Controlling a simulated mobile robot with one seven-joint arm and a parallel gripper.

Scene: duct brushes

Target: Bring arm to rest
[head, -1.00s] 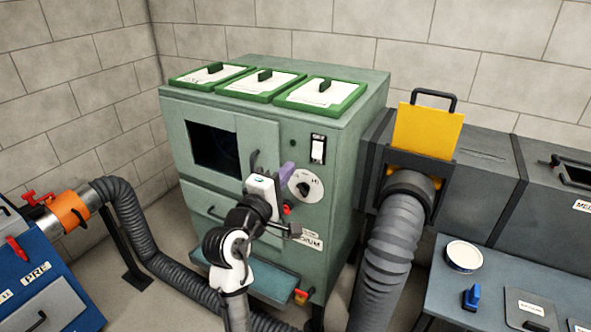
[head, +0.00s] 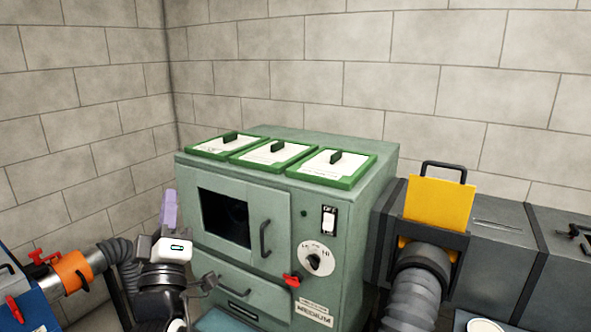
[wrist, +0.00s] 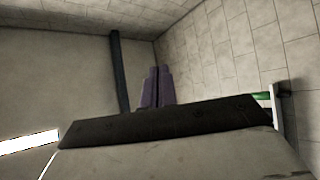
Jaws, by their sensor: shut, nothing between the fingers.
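My gripper (head: 169,208) shows at the lower left of the head view, its purple fingers together and pointing up. It is empty. It stands left of the green machine (head: 347,225) and in front of the grey wall, apart from the machine's panel as seen. In the wrist view the two purple fingers (wrist: 155,88) lie side by side, with nothing between them.
A ribbed hose (head: 117,252) runs behind my arm from an orange collar (head: 74,272). A yellow plate (head: 439,203) stands on the grey duct at right.

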